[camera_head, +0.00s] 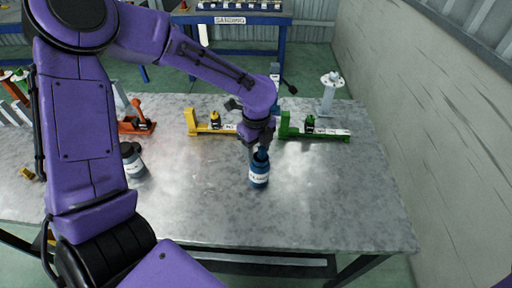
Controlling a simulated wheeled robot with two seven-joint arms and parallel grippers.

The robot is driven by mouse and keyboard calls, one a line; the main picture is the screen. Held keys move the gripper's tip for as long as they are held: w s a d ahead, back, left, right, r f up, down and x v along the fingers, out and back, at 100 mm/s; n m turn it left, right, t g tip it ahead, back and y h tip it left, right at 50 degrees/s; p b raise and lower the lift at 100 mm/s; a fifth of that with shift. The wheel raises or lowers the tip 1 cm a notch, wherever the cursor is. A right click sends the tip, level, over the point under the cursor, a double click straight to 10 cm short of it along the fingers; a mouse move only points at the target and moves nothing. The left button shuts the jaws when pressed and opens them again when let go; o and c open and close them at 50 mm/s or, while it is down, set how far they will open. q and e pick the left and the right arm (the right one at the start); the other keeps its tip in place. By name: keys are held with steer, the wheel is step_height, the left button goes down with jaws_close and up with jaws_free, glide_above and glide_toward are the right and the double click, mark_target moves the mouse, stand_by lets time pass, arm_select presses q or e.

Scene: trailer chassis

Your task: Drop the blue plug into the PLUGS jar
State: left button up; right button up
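A blue jar (259,180) with a white label stands upright on the metal table; the label's lettering is too small to read. My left gripper (261,151) points down right at the mouth of this jar. A small blue patch shows at its fingertips, but I cannot tell whether it is the blue plug or part of the jar's rim. The fingers are too small and dark to tell open from shut. A second, dark grey jar (134,168) with a white label stands to the left, partly behind my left arm. My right gripper is not in view.
A yellow fixture (202,129) and a green fixture (330,136) stand behind the blue jar. An orange one (136,126) is at the left, a white stand (328,95) at the back right. The table (330,210) is clear at front right. A wall bounds the right.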

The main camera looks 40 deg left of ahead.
arm_select(q)
steer(key=shift+s+f, duration=0.15)
steer(key=shift+f, duration=0.3)
step_height(320, 180, up, 7)
steer(key=p, duration=0.6)
glide_above(257, 154)
steer(key=shift+s+r, duration=0.1)
